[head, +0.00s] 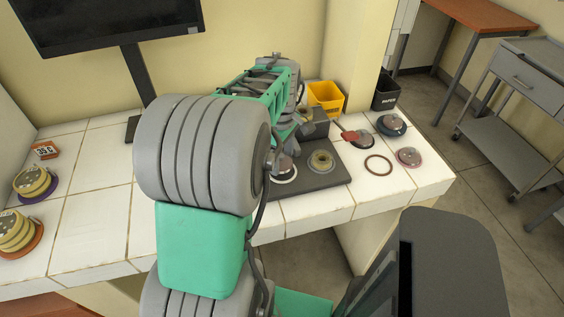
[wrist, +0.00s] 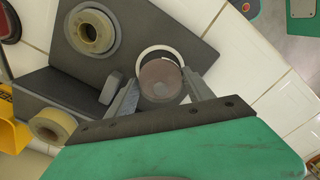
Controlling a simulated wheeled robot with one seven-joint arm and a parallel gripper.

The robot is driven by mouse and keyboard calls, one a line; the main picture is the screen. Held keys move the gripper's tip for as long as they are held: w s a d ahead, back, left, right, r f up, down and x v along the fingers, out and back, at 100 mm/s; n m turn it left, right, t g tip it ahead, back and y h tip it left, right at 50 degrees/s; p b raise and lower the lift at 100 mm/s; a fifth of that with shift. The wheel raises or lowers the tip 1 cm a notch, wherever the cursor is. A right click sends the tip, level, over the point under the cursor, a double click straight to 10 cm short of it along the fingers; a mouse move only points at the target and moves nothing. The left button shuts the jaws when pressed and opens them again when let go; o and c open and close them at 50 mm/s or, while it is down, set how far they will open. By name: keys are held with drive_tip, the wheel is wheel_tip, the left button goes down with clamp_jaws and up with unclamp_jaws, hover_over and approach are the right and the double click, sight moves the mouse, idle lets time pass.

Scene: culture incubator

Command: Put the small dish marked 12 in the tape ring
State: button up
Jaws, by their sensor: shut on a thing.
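My gripper (wrist: 157,86) is shut on a small round brown dish (wrist: 161,78), one finger on each side of it. In the wrist view the dish overlaps a white tape ring (wrist: 160,49) on a dark mat; the ring's far arc shows beyond the dish. In the head view the dish (head: 284,167) is over or within the white ring (head: 289,179), below my gripper (head: 287,152), partly hidden by my arm. I cannot tell whether it touches the mat. No number is legible on it.
To the right are an empty red-brown ring (head: 378,165), a pinkish dish (head: 408,157) and a dark dish (head: 392,124). A yellow bin (head: 325,97) is behind. Stacked dishes (head: 33,181) stand far left.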

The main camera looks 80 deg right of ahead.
drive_tip(key=shift+s+f, duration=0.1)
drive_tip(key=shift+f, duration=1.1)
drive_tip(key=shift+f, duration=0.2)
drive_tip(key=o, duration=1.4)
drive_tip(key=shift+r, duration=0.1)
